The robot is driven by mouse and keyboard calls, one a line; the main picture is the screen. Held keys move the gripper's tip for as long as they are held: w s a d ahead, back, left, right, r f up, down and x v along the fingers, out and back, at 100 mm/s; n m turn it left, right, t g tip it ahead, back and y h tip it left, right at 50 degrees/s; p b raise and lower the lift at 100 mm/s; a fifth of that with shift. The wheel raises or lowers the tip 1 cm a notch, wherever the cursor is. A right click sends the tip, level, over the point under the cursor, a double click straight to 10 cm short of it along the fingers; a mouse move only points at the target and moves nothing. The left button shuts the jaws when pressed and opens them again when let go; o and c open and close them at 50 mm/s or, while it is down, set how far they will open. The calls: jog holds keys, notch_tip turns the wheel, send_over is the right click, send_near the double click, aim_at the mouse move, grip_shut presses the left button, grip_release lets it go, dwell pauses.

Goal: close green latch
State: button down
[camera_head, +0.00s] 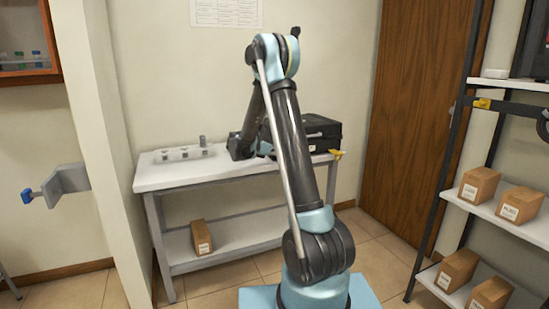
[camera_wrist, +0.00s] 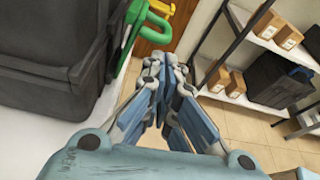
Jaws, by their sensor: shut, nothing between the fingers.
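The green latch (camera_wrist: 135,22) shows at the top of the wrist view as a bright green curved handle with yellow parts beside it. It stands out from the edge of the black case (camera_wrist: 50,45). My gripper (camera_wrist: 167,68) is shut and empty, below and to the right of the latch in the wrist view, apart from it in the picture. In the head view the black case (camera_head: 322,128) sits on the right end of the white table, with a small yellow piece (camera_head: 337,153) at its front right. My arm hides part of the case, and my gripper does not show clearly there.
The white table (camera_head: 165,178) also holds a pale rack (camera_head: 180,154). A cardboard box (camera_head: 201,237) sits on its lower shelf. A dark-framed shelf unit with several boxes (camera_head: 478,185) stands at the right, beside a wooden door (camera_head: 425,100). Floor is free between table and shelves.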

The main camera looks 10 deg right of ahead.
jog(key=shift+d+r, duration=0.1)
jog(key=shift+r, duration=0.7)
jog(key=v, duration=1)
jog(key=shift+w, duration=0.4)
jog(key=shift+f, duration=0.1)
